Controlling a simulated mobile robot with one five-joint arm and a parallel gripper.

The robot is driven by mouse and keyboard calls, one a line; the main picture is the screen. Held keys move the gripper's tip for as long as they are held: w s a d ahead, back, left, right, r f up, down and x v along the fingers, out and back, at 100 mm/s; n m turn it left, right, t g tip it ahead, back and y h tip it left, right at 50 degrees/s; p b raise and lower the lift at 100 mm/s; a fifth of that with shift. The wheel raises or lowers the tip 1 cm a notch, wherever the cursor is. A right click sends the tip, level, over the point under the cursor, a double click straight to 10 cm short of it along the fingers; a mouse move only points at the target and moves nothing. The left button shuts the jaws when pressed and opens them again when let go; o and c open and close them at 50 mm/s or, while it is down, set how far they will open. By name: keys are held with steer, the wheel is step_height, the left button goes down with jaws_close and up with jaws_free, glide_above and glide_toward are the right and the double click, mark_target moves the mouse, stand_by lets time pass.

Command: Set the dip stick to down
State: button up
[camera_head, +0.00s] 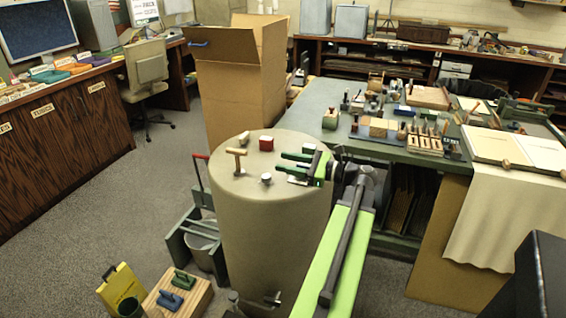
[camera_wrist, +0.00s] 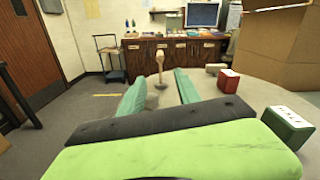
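A tan wooden T-shaped lever, which looks like the dip stick (camera_head: 237,157), stands upright on the round drum top (camera_head: 284,192). In the wrist view the dip stick (camera_wrist: 160,62) rises straight ahead, in line with the gap between my fingers. My gripper (camera_head: 280,161) has two green fingers pointing left toward it, low over the drum top. It is open and empty, apart from the lever. The gripper's fingers (camera_wrist: 161,82) show apart in the wrist view.
A green box (camera_wrist: 285,126) stands close beside my gripper. A cardboard box (camera_head: 238,85) stands behind the drum; a crowded green table (camera_head: 315,100) is to the right.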

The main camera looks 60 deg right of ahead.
steer(key=shift+c, duration=0.9)
steer(key=shift+w+r+n+p, duration=0.1)
steer(key=shift+r+n+p, duration=0.25)
steer(key=shift+n, duration=0.05)
steer(key=shift+c, duration=1.2)
steer(key=r+n+p, duration=0.1)
steer(key=n+p, duration=0.1)
steer(key=n, duration=0.2)
steer(key=w+r+n+p, duration=0.1)
steer(key=r+n+p, duration=0.1)
steer(key=n, duration=0.2)
steer(key=w+r+n+g+p, duration=0.1)
steer(key=n+p, duration=0.2)
steer(key=n, duration=0.1)
steer(key=shift+w+d+r+n, duration=0.15)
steer(key=shift+d+r+n, duration=0.05)
steer(key=shift+r+n, duration=0.15)
jaws_close()
steer(key=w+r+n+p, duration=0.1)
steer(key=n+p, duration=0.1)
steer(key=n, duration=0.4)
steer(key=w+r+n+g+p, duration=0.1)
steer(key=n+p, duration=0.2)
steer(key=n, duration=0.3)
steer(key=w+r+n+p, duration=0.1)
steer(key=r+n+p, duration=0.1)
steer(key=n, duration=0.4)
steer(key=shift+n+g, duration=0.25)
steer(key=shift+g, duration=0.15)
